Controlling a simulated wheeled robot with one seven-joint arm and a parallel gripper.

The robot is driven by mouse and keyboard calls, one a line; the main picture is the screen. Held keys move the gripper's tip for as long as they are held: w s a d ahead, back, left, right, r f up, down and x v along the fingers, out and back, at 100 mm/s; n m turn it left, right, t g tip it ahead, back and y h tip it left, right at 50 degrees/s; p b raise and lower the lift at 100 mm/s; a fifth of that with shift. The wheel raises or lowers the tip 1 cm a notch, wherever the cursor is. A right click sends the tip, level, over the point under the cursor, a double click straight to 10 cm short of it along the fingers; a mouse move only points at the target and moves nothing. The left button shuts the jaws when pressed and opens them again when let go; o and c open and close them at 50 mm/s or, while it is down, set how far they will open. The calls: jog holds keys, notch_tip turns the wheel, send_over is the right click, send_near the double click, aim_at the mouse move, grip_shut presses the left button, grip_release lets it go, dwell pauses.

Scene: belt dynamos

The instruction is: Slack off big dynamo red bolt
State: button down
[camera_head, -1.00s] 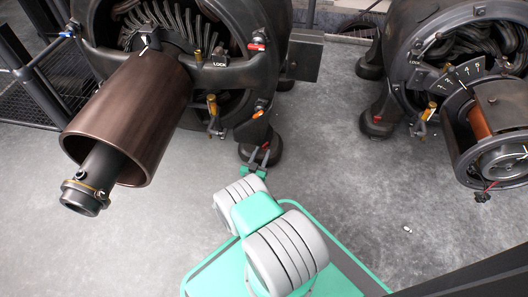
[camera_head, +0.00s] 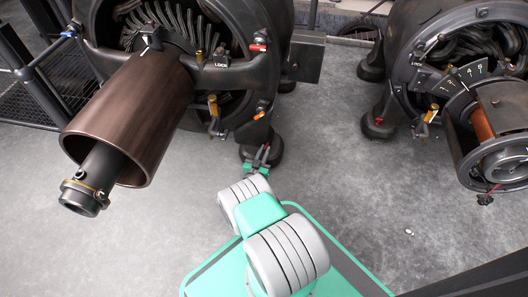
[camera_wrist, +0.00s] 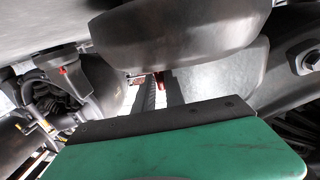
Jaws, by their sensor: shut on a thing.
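The big dynamo (camera_head: 262,85) stands at the upper left of the head view, with a long brown drum toward me. Its round dark foot (camera_head: 275,148) is on the floor. My gripper (camera_head: 262,157) is low against the front of this foot. In the wrist view, the dark fingers of my gripper (camera_wrist: 160,92) are shut around the small red bolt (camera_wrist: 160,79), under a rounded dark part (camera_wrist: 180,30). Only a bit of the red bolt shows. In the head view my fingers cover it, and its turn cannot be read.
A second dynamo (camera_head: 400,85) stands at the right, with a red bolt (camera_head: 378,121) at its foot. Brass and orange-tipped levers (camera_head: 213,105) hang on the big dynamo's front. Grey floor (camera_head: 345,165) between the machines is clear but for a small pale scrap (camera_head: 409,232).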

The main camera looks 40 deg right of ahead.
jog(key=shift+s+d, duration=0.1)
jog(key=shift+s+d+p, duration=0.1)
jog(key=shift+p, duration=0.2)
jog(key=n+t+y, duration=0.1)
jog(key=n+t+p, duration=0.1)
jog(key=shift+s+d+r+t+y, duration=0.1)
jog(key=shift+s+d+t+y, duration=0.1)
jog(key=shift+d+t+y, duration=0.15)
jog(key=shift+f+n+t+y, duration=0.35)
jog(key=shift+n+t+y, duration=0.45)
jog(key=shift+y, duration=0.15)
jog(key=shift+a+r+n+t+y+b, duration=0.1)
jog(key=shift+a+n+t+y+b, duration=0.1)
jog(key=shift+n+t+y+b, duration=0.25)
jog(key=c, duration=1.6)
grip_release()
jog(key=shift+s, duration=0.1)
jog(key=shift+o, duration=1.2)
jog(key=shift+r, duration=0.1)
